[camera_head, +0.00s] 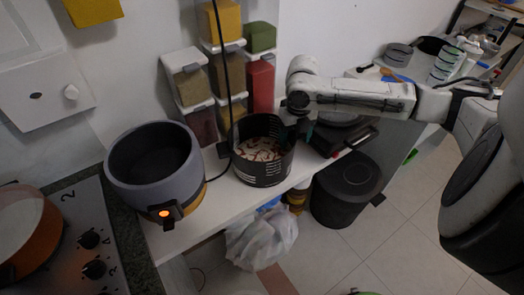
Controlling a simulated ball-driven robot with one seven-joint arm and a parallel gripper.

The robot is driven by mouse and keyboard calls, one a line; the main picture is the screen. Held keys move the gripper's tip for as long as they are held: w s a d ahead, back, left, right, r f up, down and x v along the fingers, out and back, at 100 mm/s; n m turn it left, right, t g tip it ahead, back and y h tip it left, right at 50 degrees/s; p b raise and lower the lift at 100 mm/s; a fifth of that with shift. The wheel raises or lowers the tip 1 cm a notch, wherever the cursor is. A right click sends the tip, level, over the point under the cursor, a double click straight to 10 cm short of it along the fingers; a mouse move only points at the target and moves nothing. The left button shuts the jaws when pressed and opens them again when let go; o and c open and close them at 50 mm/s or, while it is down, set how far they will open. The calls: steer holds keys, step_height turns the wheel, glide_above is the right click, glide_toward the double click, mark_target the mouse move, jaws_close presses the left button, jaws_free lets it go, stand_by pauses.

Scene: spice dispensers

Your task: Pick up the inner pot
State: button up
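A dark round pot (263,172) with pale slotted markings on its side stands upright on the white counter. It looks like the inner pot and holds pale and brown pieces. My gripper (299,132) is at the pot's right rim, reaching in from the right. The fingers are small, dark and partly hidden, so I cannot tell whether they are open or shut, or touch the rim. A grey-blue cooker (150,190) with a dark, empty-looking cavity and a lit orange light stands to the left of the pot.
Spice dispensers (188,80) stand behind the pot, and a black cable hangs in front of them. A dark flat appliance (340,138) lies right of the pot. A stove (85,235) is at the left. A black bin (345,190) and a white bag (262,238) are below the counter.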

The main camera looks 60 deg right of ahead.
jaws_close()
stand_by(0.4)
steer(key=shift+r, duration=0.1)
